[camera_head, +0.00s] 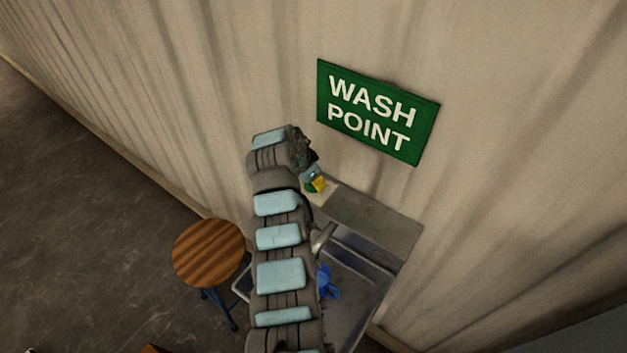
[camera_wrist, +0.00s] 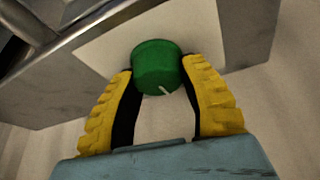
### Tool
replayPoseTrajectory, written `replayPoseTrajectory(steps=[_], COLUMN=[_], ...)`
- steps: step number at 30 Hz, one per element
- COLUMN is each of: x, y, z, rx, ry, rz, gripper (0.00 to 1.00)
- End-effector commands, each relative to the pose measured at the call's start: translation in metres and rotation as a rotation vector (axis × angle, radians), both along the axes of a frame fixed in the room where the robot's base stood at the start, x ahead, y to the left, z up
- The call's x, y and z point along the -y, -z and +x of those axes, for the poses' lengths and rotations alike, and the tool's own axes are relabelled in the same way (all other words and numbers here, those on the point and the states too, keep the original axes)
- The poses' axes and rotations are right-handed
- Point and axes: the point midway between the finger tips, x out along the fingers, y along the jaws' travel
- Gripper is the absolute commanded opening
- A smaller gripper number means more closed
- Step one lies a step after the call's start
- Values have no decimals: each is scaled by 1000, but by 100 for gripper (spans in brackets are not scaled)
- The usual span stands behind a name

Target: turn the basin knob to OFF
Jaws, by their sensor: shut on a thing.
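The basin knob (camera_wrist: 157,65) is green with a white pointer line, and it sits on a pale plate (camera_wrist: 100,48) on the basin's metal back panel. In the wrist view the pointer line points down and slightly right. My gripper (camera_wrist: 162,75) has its yellow fingers on both sides of the knob, shut on it. In the head view the gripper (camera_head: 315,184) is at the panel's left end, and the knob is mostly hidden there. No OFF marking is readable in either view.
The metal basin (camera_head: 352,308) holds a blue item (camera_head: 326,283), partly hidden by my arm. A tap (camera_head: 323,237) stands at its back. A round wooden stool (camera_head: 208,252) is at left. A green WASH POINT sign (camera_head: 376,111) hangs on the wall above.

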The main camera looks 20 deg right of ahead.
Motion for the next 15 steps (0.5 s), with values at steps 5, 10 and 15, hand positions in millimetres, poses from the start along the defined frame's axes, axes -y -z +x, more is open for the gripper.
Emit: replayPoseTrajectory(steps=[5, 10, 15], x=[1, 0, 0], y=[4, 4, 6], z=[0, 0, -1], rx=[1, 0, -2], ry=[-93, -215, -363], rz=[-1, 0, -1], gripper=[8, 7, 7])
